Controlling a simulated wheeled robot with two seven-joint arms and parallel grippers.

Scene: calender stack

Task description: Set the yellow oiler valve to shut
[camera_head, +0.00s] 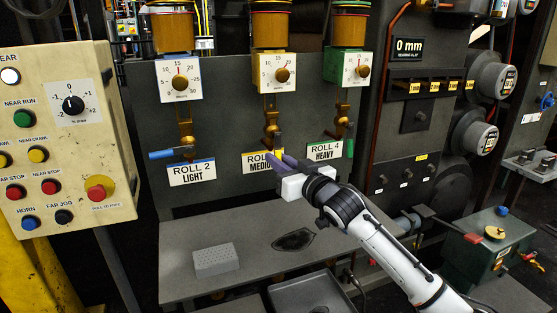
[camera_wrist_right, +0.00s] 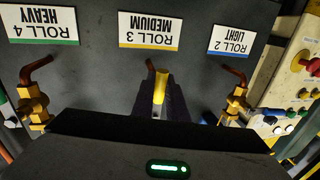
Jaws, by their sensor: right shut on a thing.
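The yellow oiler is the middle one of three, above the yellow-edged ROLL 3 MEDIUM label (camera_head: 260,164), which also shows upside down in the wrist view (camera_wrist_right: 157,30). Its brass valve body (camera_head: 271,125) hangs below a dial (camera_head: 281,73). My right gripper (camera_head: 278,161) is in front of the label's right part. In the wrist view my right gripper (camera_wrist_right: 160,98) is shut on the yellow valve handle (camera_wrist_right: 160,82), which lies between its dark fingers. In the head view the gripper hides most of this handle. My left gripper is not in view.
The blue valve handle (camera_head: 170,154) of ROLL 2 points left. The green handle (camera_head: 349,146) of ROLL 4 is close to my right gripper's right. A grey shelf below holds a perforated block (camera_head: 214,259) and a dark pad (camera_head: 294,240). A button panel (camera_head: 62,140) stands at left.

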